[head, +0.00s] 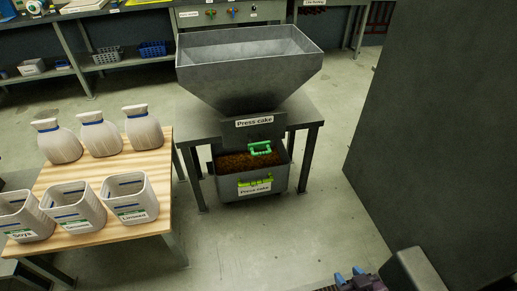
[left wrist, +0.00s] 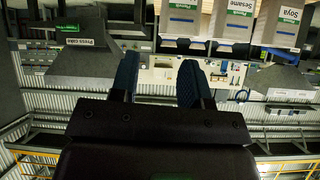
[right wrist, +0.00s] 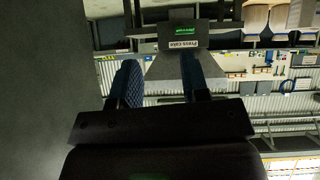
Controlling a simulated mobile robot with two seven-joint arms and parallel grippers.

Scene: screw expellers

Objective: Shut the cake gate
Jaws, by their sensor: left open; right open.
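A grey steel hopper (head: 245,75) labelled "Press cake" stands on a dark table. A bright green handle (head: 261,148), apparently the cake gate's, sits just below the label at the chute's foot. I cannot tell how far the gate is open. Below it a grey bin (head: 225,190) with a yellow-green handle holds brown cake (head: 240,162). My right gripper (head: 350,276) is open and empty at the bottom edge, well apart from the handle. The hopper shows upside down in the right wrist view (right wrist: 168,69). My left gripper (left wrist: 157,82) is open and empty, outside the head view.
A wooden table (head: 108,167) at the left carries several white containers and sacks. A large dark grey block (head: 440,130) stands at the right. A workbench (head: 110,65) runs along the back. The floor (head: 290,240) in front of the bin is clear.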

